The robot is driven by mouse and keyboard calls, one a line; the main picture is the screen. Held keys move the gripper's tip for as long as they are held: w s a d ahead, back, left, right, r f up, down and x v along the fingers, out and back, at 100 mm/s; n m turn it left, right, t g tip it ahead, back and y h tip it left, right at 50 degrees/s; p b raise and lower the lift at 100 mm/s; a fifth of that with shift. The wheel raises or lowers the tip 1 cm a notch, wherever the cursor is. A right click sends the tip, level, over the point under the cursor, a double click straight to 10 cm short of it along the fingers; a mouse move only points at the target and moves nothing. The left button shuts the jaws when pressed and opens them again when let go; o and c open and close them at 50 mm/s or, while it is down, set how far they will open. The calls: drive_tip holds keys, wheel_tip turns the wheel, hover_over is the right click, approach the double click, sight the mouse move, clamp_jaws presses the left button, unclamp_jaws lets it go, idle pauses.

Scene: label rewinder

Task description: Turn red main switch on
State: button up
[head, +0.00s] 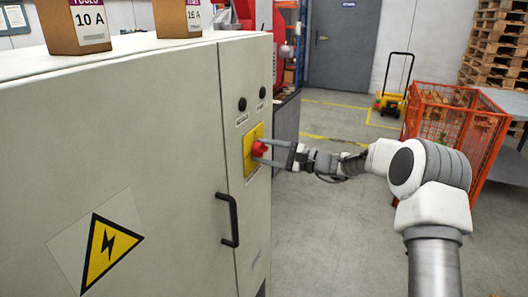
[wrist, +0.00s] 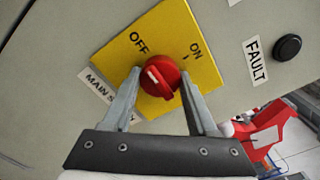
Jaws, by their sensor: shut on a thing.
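The red main switch (head: 258,149) is a round knob on a yellow plate (head: 248,160) on the grey cabinet's narrow door. In the wrist view the red knob (wrist: 158,78) sits between the plate's "OFF" and "ON" words. Its white mark lies on the knob's left part, on the side of "OFF". My gripper (head: 263,151) reaches in from the right at knob height. In the wrist view my gripper's (wrist: 160,83) two fingers flank the knob left and right and are shut on it. The left finger partly hides the "MAIN S..." label (wrist: 105,86).
A black "FAULT" button (wrist: 288,47) sits beside the plate. A black door handle (head: 232,220) sticks out below the switch. Two boxes (head: 77,25) stand on the cabinet. An orange mesh cage (head: 455,125) stands at right. Grey floor (head: 325,215) lies open between cabinet and cage.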

idle(0.3)
drive_tip(key=m+p, duration=0.3)
drive_tip(key=m, duration=0.1)
drive_tip(key=shift+r, duration=0.2)
drive_tip(key=m+p, duration=0.3)
drive_tip(key=m, duration=0.1)
drive_tip(key=shift+p, duration=0.35)
drive_tip(key=m+p, duration=0.3)
drive_tip(key=m, duration=0.2)
drive_tip(key=m+p, duration=0.2)
drive_tip(key=m, duration=0.2)
drive_tip(key=shift+s+f+m+p, duration=0.1)
drive_tip(key=shift+f+m+p, duration=0.05)
drive_tip(key=shift+m+p, duration=0.25)
drive_tip(key=o, duration=1.3)
drive_tip(key=shift+o, duration=0.2)
